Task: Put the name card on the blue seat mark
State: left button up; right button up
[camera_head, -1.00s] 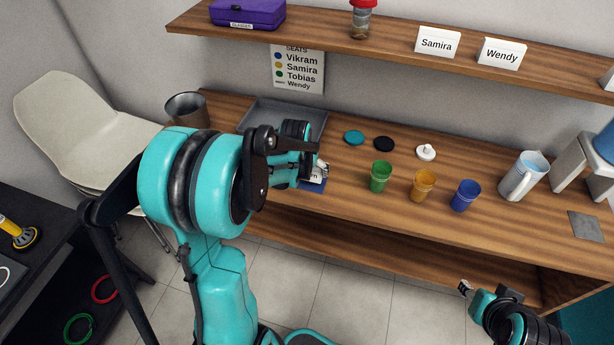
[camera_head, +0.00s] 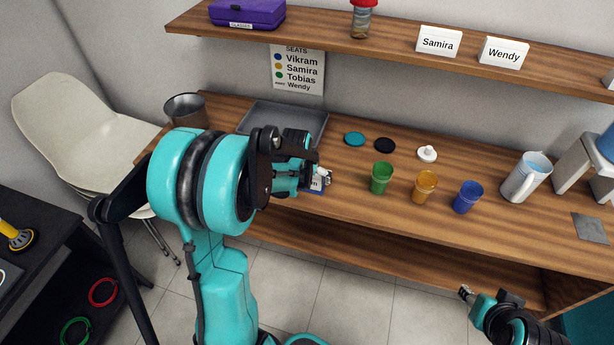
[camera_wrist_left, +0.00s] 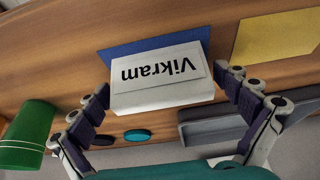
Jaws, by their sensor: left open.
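The white name card (camera_wrist_left: 160,78) reads "Vikram", upside down in the left wrist view. It stands over the blue seat mark (camera_wrist_left: 150,43), covering part of it; a blue strip shows along one long side. In the head view the card (camera_head: 316,184) and the blue mark (camera_head: 316,192) are mostly hidden by my left arm. My left gripper (camera_head: 322,176) is open, with one finger on each side of the card and visible gaps between fingers and card. My right gripper (camera_head: 467,292) is low at the right, away from the shelf; its fingers are too small to judge.
A green cup (camera_head: 381,178) stands close right of my left gripper, with orange (camera_head: 424,187) and blue (camera_head: 467,197) cups beyond. A grey tray (camera_head: 322,128) lies behind. A yellow mark (camera_wrist_left: 275,37) shows beside the blue one. Samira (camera_head: 439,41) and Wendy (camera_head: 503,52) cards stand above.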

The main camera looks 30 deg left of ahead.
pick_arm(q)
jog(key=p+v, duration=0.4)
jog(key=v, duration=0.8)
jog(key=s+d+r+m+t+h, duration=0.1)
jog(key=s+d+r, duration=0.4)
jog(key=s+d, duration=0.9)
jog(key=shift+s+d+m+t, duration=0.25)
jog(key=shift+m+t, duration=0.65)
